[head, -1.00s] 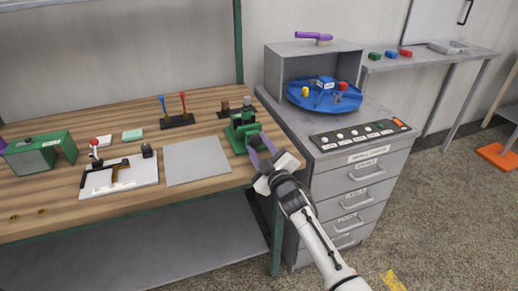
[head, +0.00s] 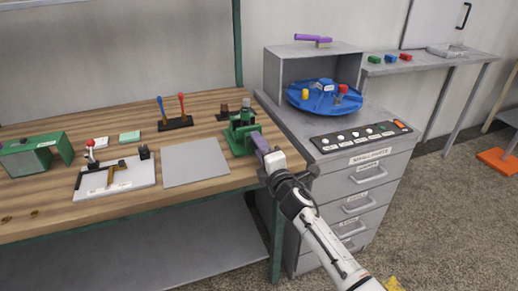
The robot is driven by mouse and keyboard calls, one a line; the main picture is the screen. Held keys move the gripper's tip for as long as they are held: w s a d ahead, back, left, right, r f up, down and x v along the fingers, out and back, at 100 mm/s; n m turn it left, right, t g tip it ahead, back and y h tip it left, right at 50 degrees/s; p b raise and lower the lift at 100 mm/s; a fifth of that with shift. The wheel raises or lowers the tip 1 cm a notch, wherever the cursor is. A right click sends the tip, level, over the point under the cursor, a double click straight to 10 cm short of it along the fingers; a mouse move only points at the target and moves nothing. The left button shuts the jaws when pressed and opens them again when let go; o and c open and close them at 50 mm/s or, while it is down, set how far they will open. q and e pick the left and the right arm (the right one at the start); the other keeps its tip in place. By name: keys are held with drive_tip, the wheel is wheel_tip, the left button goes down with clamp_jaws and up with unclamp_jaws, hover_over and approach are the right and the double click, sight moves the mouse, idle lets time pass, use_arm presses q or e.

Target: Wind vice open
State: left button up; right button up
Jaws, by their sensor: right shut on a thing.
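The gap between the vice jaws is too small to judge. My left gripper is not in view.
A grey cabinet (head: 365,185) with drawers stands right of the vice, carrying a button panel (head: 361,136) and a blue turntable (head: 325,97). Left of the vice lie a grey mat (head: 195,163), a white lever board (head: 115,177) and a two-lever stand (head: 174,123).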

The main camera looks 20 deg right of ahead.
drive_tip(key=n, duration=0.5)
drive_tip(key=shift+n, duration=0.3)
idle(0.4)
drive_tip(key=o, duration=1)
drive_tip(key=shift+o, duration=0.2)
drive_tip(key=shift+s+r, duration=0.1)
drive_tip(key=s+p, duration=0.1)
drive_tip(key=s, duration=0.9)
drive_tip(key=shift+d, duration=0.15)
